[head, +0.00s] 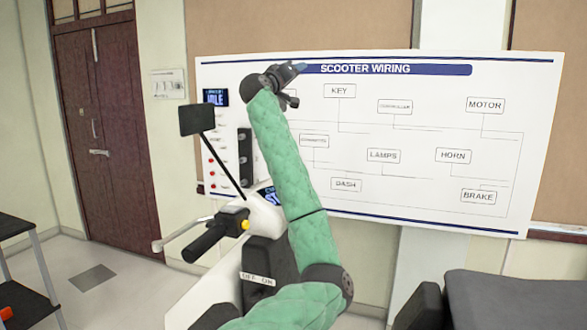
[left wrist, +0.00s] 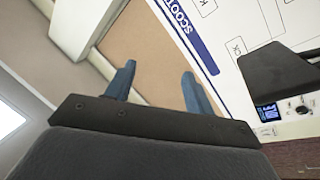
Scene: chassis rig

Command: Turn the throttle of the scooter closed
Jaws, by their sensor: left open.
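The white scooter (head: 197,297) stands at lower left of centre in the head view. One black handlebar grip (head: 205,243) shows, with a metal lever and a yellow button beside it. I cannot tell whether this grip is the throttle; the handlebar's other side is hidden behind my green-sleeved arm. My left gripper (head: 296,74) is raised high in front of the wiring board, well above the handlebar and apart from it. In the left wrist view its blue fingers (left wrist: 157,72) are spread with nothing between them. My right gripper is not in view.
A black mirror (head: 197,119) rises on a stalk from the scooter. The SCOOTER WIRING board (head: 420,150) is on the wall behind. A dark padded surface (head: 515,300) is at lower right and a black shelf (head: 25,232) at far left. Floor is clear by the door.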

